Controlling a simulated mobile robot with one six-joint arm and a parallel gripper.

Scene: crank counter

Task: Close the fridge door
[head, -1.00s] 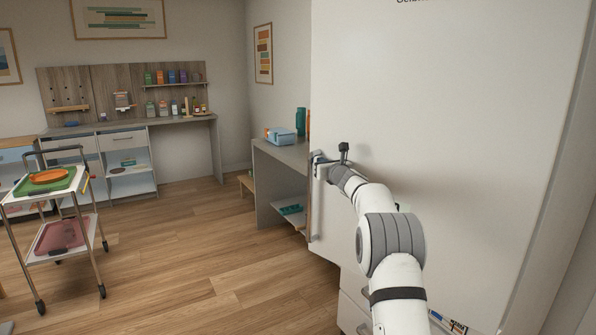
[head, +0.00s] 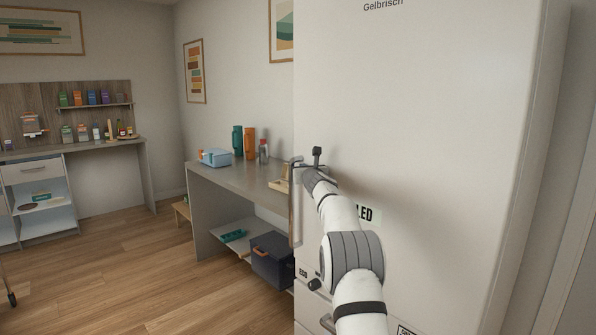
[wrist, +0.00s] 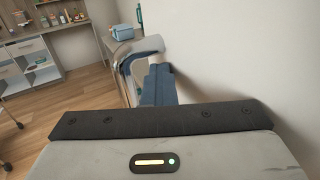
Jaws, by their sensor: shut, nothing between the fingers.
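The white fridge door (head: 430,110) fills the right of the head view, with a "Gelbrisch" label near its top. It also shows in the wrist view (wrist: 225,45). Its vertical metal handle (head: 296,222) is at the left edge. My gripper (head: 300,166) is shut and empty at the upper part of the handle, close against the door. In the wrist view its dark blue fingers (wrist: 158,78) point at the grey handle (wrist: 140,48); contact is hard to tell. My arm hides part of the door and a label ending in "LED". I cannot tell whether a gap remains at the door's edge.
A grey counter (head: 232,178) stands left of the fridge, with a light blue box (head: 215,157) on it and a dark blue bin (head: 272,262) below. A workbench (head: 105,143) is against the far wall. The wooden floor (head: 130,270) between them is clear.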

